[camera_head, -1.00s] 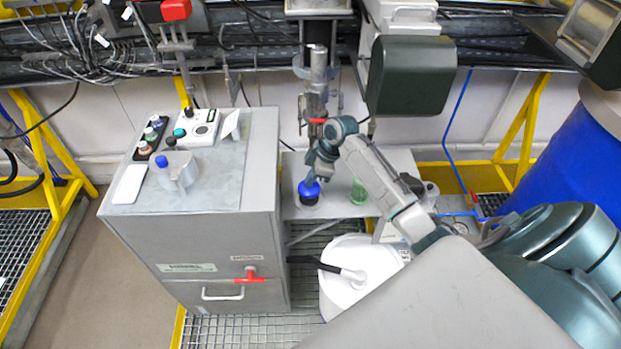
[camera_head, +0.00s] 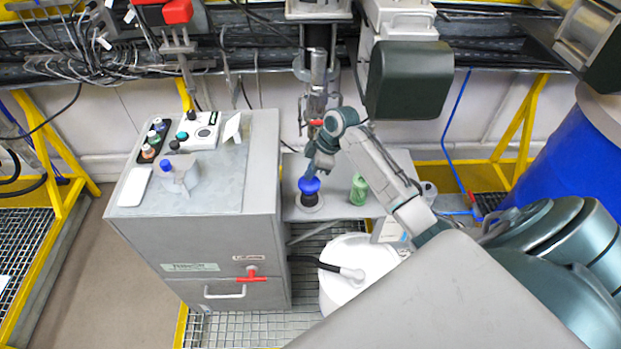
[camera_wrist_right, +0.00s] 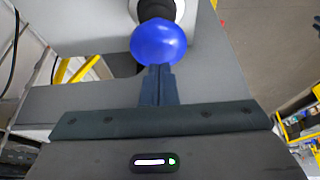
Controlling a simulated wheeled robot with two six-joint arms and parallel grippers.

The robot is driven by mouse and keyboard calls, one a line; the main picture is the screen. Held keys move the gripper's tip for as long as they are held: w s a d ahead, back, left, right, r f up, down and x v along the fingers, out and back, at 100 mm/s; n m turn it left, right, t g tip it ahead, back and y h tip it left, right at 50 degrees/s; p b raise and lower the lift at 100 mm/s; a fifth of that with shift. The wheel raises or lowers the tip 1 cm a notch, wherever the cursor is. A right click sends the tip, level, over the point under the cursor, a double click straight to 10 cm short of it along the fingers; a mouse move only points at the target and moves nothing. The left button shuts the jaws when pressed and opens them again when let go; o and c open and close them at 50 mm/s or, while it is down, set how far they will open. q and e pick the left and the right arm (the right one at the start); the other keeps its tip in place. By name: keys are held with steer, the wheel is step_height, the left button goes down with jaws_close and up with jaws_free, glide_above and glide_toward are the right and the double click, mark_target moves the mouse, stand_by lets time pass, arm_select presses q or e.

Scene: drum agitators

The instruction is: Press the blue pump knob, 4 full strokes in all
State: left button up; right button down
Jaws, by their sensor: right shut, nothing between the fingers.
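The blue pump knob (camera_head: 309,185) stands on a short black stem on the low grey shelf (camera_head: 340,205), right of the cabinet. It shows as a round blue ball (camera_wrist_right: 158,42) at the top of the right wrist view, with the black neck beyond it. My right gripper (camera_head: 311,173) is shut and empty, its fingertips at the top of the knob. In the right wrist view its closed fingers (camera_wrist_right: 158,72) meet the near edge of the ball; touching or a slight gap cannot be told. My left gripper is not in view.
A green bottle (camera_head: 359,189) stands right of the knob. A grey cabinet (camera_head: 215,240) is on the left, carrying a jug (camera_head: 178,178), small bottles and a control box (camera_head: 199,131). A white drum (camera_head: 345,285) stands below. A large blue barrel (camera_head: 575,155) is at right.

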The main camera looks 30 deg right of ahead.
mark_target(311, 181)
steer(key=shift+f, duration=0.1)
stand_by(0.5)
steer(key=shift+f+b, duration=1.25)
steer(key=shift+f, duration=0.85)
steer(key=shift+r, duration=0.1)
step_height(311, 181, up, 2)
steer(key=p, duration=0.2)
steer(key=shift+r+p, duration=0.15)
steer(key=shift+p, duration=0.15)
steer(key=shift+r, duration=0.95)
step_height(311, 181, up, 6)
